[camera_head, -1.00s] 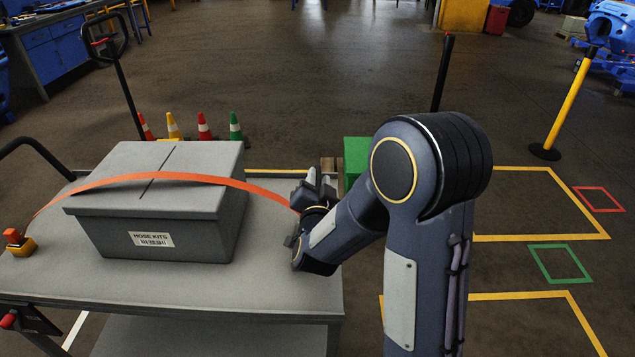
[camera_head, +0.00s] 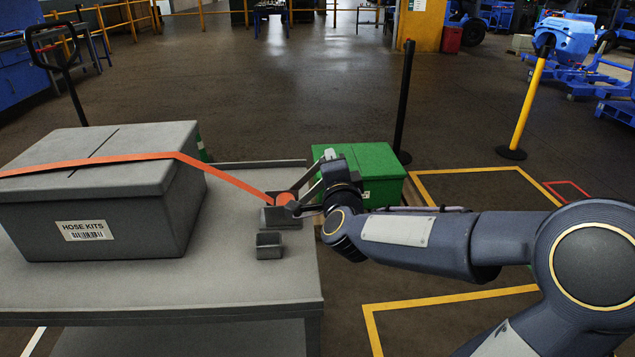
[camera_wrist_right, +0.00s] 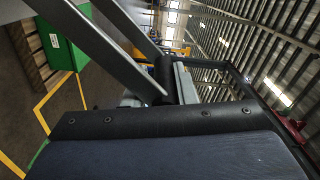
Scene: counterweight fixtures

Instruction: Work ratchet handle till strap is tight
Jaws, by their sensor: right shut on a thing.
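The orange strap (camera_head: 215,175) lies across the lid of the grey hose kits box (camera_head: 140,215), bends at the lid's right edge and runs straight down to the ratchet (camera_head: 283,213). The ratchet sits near the right edge of the cart top (camera_head: 215,275), with orange strap around its spool (camera_head: 286,198). My right gripper (camera_head: 328,174) is shut on the ratchet handle (camera_head: 303,182), which tilts up to the right. Grey bars and a dark crosspiece show close up in the right wrist view; the grip there is partly hidden. My left gripper is not in view.
A small grey bracket (camera_head: 269,245) stands in front of the ratchet. A green crate (camera_head: 375,165) stands on a pallet behind my right arm. A black post (camera_head: 404,95) and a yellow post (camera_head: 530,100) stand beyond. Open floor lies at the right.

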